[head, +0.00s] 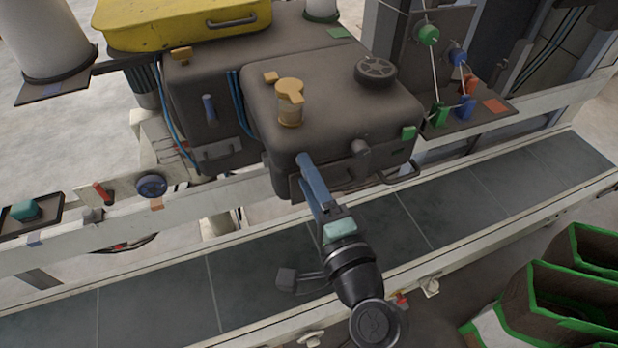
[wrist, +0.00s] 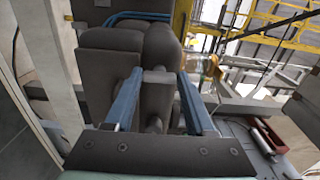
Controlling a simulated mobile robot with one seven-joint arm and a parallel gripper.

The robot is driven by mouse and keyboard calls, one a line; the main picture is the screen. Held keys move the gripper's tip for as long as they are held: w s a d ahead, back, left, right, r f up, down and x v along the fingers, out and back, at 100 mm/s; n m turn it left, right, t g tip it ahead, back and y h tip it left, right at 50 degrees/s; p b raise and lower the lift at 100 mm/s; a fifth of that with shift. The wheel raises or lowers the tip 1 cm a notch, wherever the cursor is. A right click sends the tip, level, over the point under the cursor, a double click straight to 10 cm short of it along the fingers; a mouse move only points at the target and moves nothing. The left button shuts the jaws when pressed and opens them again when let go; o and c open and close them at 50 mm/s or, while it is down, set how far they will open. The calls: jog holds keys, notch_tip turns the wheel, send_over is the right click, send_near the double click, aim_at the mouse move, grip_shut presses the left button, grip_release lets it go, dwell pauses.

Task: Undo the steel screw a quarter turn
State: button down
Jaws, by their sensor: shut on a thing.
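My gripper (head: 304,160) reaches its blue fingers to the front of the dark machine housing (head: 325,105) in the head view. In the wrist view my gripper (wrist: 159,76) has a finger on each side of a small grey piece, which appears to be the head of the steel screw (wrist: 160,80). The fingers are shut on it. In the head view the screw is hidden behind the fingers and wrist. Its turn angle cannot be read.
A round grey knob (head: 361,147) and a bar handle (head: 400,174) sit on the housing just right of my fingers. An amber-sided cup with a yellow lid (head: 290,95) and a black handwheel (head: 376,71) are on top. A conveyor (head: 155,300) runs below my arm. Green-edged boxes (head: 570,300) stand at lower right.

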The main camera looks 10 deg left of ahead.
jog(key=shift+c, duration=1.2)
grip_release()
jog(key=shift+s, duration=0.1)
jog(key=b+v, duration=0.3)
jog(key=v, duration=0.9)
jog(key=shift+s+d+b, duration=0.2)
jog(key=shift+s+b, duration=0.1)
jog(key=shift+s, duration=0.05)
